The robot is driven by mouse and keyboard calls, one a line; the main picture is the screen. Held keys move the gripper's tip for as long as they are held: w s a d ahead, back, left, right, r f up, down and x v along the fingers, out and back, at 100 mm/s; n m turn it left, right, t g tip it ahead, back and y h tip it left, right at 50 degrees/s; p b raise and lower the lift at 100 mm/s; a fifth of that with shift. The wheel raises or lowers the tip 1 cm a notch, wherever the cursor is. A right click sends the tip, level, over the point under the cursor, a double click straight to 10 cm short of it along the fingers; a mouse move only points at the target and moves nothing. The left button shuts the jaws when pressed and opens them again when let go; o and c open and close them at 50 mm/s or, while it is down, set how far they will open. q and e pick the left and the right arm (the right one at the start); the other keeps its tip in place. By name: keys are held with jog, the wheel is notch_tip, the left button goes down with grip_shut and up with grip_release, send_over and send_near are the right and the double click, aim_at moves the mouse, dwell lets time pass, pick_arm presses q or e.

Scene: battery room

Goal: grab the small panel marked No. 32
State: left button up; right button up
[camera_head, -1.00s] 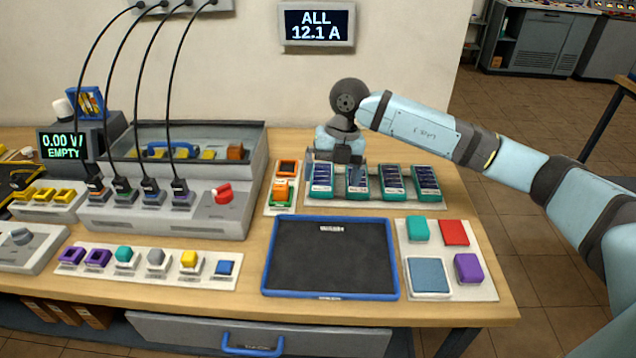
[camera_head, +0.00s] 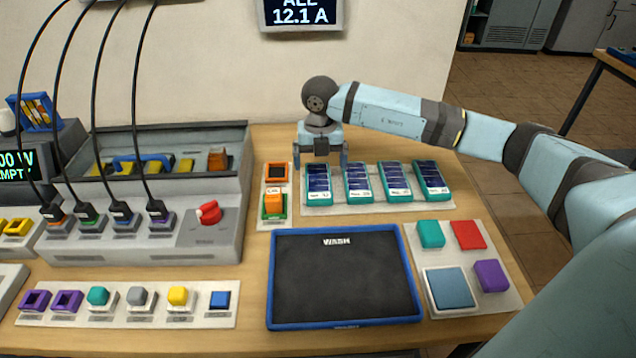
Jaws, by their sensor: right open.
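Several small teal-framed panels with dark blue cells stand in a row on a pale rack (camera_head: 443,203) at the back of the bench. They are the leftmost panel (camera_head: 318,183), the second panel (camera_head: 357,182), the third panel (camera_head: 394,181) and the rightmost panel (camera_head: 431,180). Each has a white label at its lower edge, too small to read surely, so I cannot tell which is No. 32. My right gripper (camera_head: 321,160) is open and empty, pointing down at the leftmost panel's top end, its fingers to either side. My left gripper is out of view.
A blue-rimmed black tray marked WASH (camera_head: 345,280) lies in front of the rack. A board with coloured blocks (camera_head: 505,262) is right of it. A grey console (camera_head: 150,240) with cables and a red knob (camera_head: 209,212) stands left. A small orange-and-green holder (camera_head: 274,205) is close left of the panels.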

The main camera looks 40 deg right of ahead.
aim_at(318, 179)
jog(key=f, duration=0.5)
jog(key=shift+w+f, duration=0.35)
jog(key=c, duration=1.1)
